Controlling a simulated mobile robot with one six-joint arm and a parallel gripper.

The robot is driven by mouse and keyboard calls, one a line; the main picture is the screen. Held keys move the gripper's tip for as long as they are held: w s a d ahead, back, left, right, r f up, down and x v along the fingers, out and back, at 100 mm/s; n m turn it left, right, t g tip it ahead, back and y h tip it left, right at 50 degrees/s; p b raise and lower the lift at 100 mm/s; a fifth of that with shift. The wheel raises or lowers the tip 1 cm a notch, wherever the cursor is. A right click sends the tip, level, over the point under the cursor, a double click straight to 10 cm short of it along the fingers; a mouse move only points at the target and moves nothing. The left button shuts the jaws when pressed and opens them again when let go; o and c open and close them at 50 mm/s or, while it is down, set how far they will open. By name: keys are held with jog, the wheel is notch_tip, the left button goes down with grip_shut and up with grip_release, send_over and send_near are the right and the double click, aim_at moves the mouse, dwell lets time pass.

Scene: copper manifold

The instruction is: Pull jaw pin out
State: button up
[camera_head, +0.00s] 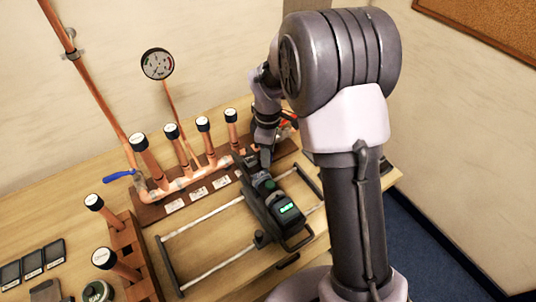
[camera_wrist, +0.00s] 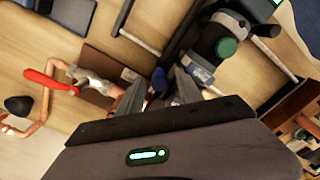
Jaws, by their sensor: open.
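The black press tool (camera_head: 272,207) lies on a rail frame on the bench, with a lit green screen. In the wrist view it runs to the upper right, with a green round part (camera_wrist: 227,46) on it. My gripper (camera_head: 265,158) is over the tool's far, jaw end, pointing down. In the wrist view its fingers (camera_wrist: 160,92) are apart, and a small dark round piece (camera_wrist: 158,78) shows between or just beyond them. I cannot tell if this is the jaw pin, or whether the fingers touch it. In the head view the pin cannot be made out.
A copper manifold (camera_head: 180,186) with several black-capped upright pipes stands close behind the tool. A pressure gauge (camera_head: 158,63) and a blue-handled valve (camera_head: 119,176) are to the left. The rail frame (camera_head: 205,216) surrounds the tool. Capped pipes stand in a wooden rack (camera_head: 128,236) at front left.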

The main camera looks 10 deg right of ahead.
grip_shut()
dwell(1.5)
